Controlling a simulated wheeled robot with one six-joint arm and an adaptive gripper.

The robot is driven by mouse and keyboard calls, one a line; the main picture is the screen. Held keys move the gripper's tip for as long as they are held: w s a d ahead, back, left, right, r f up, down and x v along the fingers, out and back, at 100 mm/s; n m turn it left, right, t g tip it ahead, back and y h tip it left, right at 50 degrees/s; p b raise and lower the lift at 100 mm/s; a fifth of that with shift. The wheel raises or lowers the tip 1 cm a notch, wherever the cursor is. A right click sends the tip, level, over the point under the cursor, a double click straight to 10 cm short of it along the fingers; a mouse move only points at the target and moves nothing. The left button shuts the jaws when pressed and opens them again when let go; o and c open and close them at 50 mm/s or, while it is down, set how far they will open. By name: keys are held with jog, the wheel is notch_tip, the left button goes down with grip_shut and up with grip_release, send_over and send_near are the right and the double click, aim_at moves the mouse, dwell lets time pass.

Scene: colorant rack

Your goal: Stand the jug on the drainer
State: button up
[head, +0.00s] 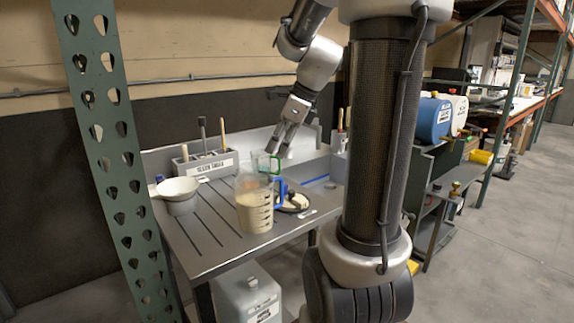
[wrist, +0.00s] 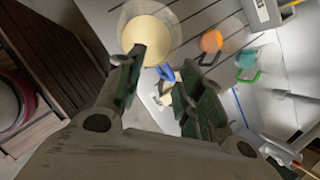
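The jug (head: 254,212) is clear, with dark markings, a blue handle and cream-coloured contents. It stands upright near the front edge of the bench. The drainer (head: 205,232) is the grooved part of the metal bench top; the jug is at its right side, and I cannot tell whether its base is over the grooves. In the wrist view the jug (wrist: 146,30) is at the top, beyond the fingertips, with its blue handle towards the gap. My gripper (head: 282,148) is above the bench, behind and right of the jug. Its fingers (wrist: 163,85) are apart and empty.
A green-handled cup (head: 265,163) stands behind the jug. A round dark-knobbed item (head: 294,201) lies right of the jug. A green perforated post (head: 112,150) rises at front left.

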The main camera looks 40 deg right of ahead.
jog(key=s+a+f+n+h, duration=0.1)
jog(key=s+a+n, duration=0.2)
jog(key=s+n, duration=0.6)
jog(key=s+a+n+h, duration=0.1)
jog(key=s+a+n, duration=0.3)
jog(key=s+n, duration=0.5)
jog(key=n, duration=0.8)
jog(key=shift+f+n+h, duration=0.35)
jog(key=shift+n+h, duration=0.05)
